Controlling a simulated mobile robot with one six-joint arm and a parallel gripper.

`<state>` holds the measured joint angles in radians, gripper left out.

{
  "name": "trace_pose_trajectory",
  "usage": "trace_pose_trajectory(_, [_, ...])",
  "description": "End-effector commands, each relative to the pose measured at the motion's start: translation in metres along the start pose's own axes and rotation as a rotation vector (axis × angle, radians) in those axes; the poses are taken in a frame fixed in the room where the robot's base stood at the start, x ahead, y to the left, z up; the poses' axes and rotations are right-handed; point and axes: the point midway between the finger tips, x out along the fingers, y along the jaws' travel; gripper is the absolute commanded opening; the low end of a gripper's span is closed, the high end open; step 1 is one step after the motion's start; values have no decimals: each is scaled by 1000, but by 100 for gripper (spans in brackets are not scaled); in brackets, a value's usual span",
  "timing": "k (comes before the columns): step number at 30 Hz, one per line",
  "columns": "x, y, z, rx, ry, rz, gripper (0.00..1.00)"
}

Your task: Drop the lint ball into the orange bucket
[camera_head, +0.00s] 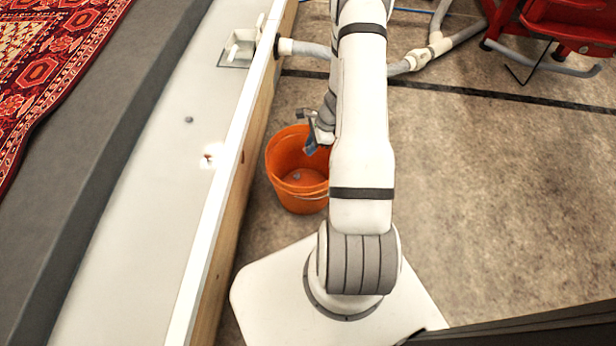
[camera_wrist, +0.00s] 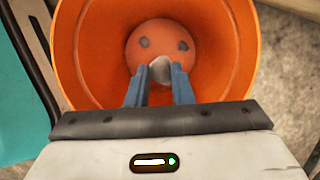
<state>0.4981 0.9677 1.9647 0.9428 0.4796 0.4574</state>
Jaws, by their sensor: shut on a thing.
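The orange bucket (camera_head: 283,190) stands on the floor beside the wooden wall of the pit, partly behind my arm. In the wrist view the fingers (camera_wrist: 160,78) are shut on a small grey lint ball (camera_wrist: 160,68), held apart from the lumps. Another grey ball (camera_head: 188,119) lies on the pale pit surface.
A small drain-like spot (camera_head: 208,157) is on the pale surface. A white fitting (camera_head: 238,50) and grey pipe (camera_head: 430,52) are at the back. A red patterned rug (camera_head: 50,65) lies at left. A red machine (camera_head: 565,25) stands at back right. The floor at right is clear.

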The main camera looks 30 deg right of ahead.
Motion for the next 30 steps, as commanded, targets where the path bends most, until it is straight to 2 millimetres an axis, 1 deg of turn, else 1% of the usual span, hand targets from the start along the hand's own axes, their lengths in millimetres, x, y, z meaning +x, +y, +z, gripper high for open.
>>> trace_pose_trajectory(3, [-1,0,0,0,0,0,0])
trace_pose_trajectory(4, [-1,0,0,0,0,0,22])
trace_pose_trajectory(13, [-1,0,0,1,0,-1,46])
trace_pose_trajectory(19, [-2,0,0,1,0,-1,46])
trace_pose_trajectory(22, [-8,0,0,1,0,-2,46])
trace_pose_trajectory(26, [-29,0,1,2,1,-3,46])
trace_pose_trajectory(30, [-54,0,1,3,0,-4,46])
